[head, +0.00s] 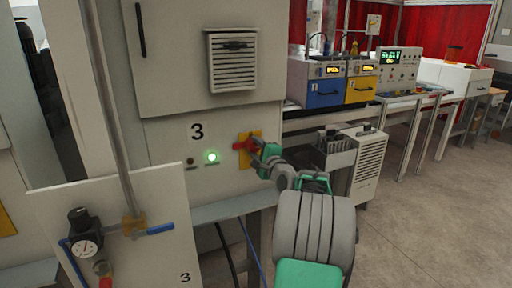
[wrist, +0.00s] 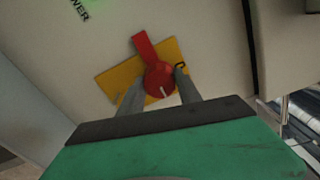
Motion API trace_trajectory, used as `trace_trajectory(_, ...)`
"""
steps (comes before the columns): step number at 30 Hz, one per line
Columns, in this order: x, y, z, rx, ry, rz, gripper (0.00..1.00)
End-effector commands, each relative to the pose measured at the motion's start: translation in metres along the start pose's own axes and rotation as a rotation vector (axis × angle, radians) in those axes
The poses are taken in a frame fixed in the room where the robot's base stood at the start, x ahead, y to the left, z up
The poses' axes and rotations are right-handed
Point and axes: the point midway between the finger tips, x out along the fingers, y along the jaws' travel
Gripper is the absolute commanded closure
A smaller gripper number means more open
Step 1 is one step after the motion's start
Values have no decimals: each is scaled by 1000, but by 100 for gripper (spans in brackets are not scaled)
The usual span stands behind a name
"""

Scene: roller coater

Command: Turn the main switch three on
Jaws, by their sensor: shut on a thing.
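The main switch three is a red rotary handle (head: 243,146) on a yellow plate (head: 256,136), on the grey cabinet front under a black "3". In the head view the handle lies about level, across the upright plate. In the wrist view the red knob (wrist: 158,80) shows a white mark, and its handle points up and slightly left, across the long side of the plate (wrist: 115,83). My gripper (head: 261,151) is at the switch from the right, its fingers (wrist: 160,92) on either side of the knob, shut on it. A green lamp (head: 212,157) beside the switch is lit.
A panel with a pressure gauge (head: 84,235) and pipe stands in front at left. A vent (head: 232,62) is above the switch. A bench with blue and yellow instruments (head: 335,85) and a white slatted unit (head: 368,165) stand at right. The floor (head: 430,225) at right is clear.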

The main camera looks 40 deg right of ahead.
Motion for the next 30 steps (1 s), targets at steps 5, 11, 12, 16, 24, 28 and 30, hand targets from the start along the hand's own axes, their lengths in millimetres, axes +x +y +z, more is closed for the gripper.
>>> trace_trajectory(5,0,0,0,12,1,0,100)
trace_trajectory(11,0,0,0,12,0,0,100)
trace_trajectory(12,0,1,0,12,0,0,100)
trace_trajectory(16,0,0,0,11,0,0,52)
trace_trajectory(24,0,0,0,10,0,0,37)
trace_trajectory(28,0,0,0,10,0,0,37)
trace_trajectory(30,-4,0,0,10,0,-1,37)
